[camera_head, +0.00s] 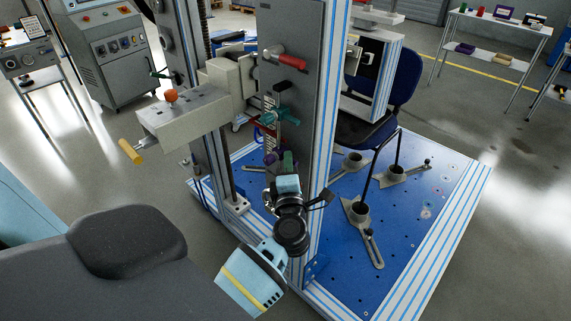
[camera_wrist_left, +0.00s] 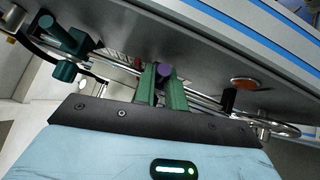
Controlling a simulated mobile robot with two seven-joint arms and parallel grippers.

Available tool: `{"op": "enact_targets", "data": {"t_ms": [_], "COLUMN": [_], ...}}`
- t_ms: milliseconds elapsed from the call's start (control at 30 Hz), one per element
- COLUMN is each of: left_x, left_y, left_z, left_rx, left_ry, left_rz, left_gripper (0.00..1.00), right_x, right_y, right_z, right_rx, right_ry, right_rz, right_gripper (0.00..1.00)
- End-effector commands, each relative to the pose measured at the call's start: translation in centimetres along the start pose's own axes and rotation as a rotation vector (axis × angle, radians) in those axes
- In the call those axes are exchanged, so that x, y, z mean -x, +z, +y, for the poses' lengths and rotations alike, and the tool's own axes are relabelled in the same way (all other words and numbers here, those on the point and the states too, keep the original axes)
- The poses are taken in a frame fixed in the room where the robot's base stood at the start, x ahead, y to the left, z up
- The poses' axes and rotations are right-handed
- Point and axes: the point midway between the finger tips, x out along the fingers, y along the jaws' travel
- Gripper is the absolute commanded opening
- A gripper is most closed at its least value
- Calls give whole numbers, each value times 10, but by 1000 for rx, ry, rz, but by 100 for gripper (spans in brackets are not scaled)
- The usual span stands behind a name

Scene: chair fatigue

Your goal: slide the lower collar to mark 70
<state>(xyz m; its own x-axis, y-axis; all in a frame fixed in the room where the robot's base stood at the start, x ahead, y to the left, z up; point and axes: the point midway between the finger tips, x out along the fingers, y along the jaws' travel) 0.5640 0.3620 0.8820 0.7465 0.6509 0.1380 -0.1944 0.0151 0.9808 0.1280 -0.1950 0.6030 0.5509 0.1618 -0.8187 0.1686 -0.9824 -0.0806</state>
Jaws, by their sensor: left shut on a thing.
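The lower collar, purple (camera_head: 271,158), sits on a thin rod along the grey column. In the left wrist view the purple collar (camera_wrist_left: 165,71) shows between the green fingers of my left gripper (camera_wrist_left: 163,90), which is shut on it. My left gripper (camera_head: 280,166) comes up from below in the head view and partly hides the collar. A teal collar (camera_head: 286,116) with a side knob is higher on the rod; it also shows in the left wrist view (camera_wrist_left: 65,36). A striped scale (camera_head: 269,101) lies beside the rod, its numbers too small to read. My right gripper is out of view.
A red-handled knob (camera_head: 290,61) sticks out of the column above. A grey block with a yellow handle (camera_head: 131,151) juts out left. Metal clamps (camera_head: 357,211) stand on the blue base plate (camera_head: 420,235). A dark blue chair (camera_head: 400,80) is behind the column.

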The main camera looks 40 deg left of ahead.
Motion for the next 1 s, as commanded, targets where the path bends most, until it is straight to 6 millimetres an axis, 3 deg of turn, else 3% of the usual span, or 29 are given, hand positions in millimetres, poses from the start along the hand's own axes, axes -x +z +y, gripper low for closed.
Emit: {"op": "enact_targets", "data": {"t_ms": [33,367,400,533,833,1000], "left_x": [-1,-1,-1,0,1,18], "left_y": [1,1,1,1,1,0], "left_z": [7,4,4,3,3,1], "left_rx": [4,1,1,0,0,0], "left_ry": [4,1,1,1,0,-3], "left_rz": [1,-1,-1,-1,-1,-1], "left_gripper": [0,0,17,34,34,34], "right_x": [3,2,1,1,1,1], "right_y": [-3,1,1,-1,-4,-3], "right_z": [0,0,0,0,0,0], "right_rx": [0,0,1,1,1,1], "right_ry": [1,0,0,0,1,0], "right_rz": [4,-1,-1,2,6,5], "right_gripper": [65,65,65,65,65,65]}}
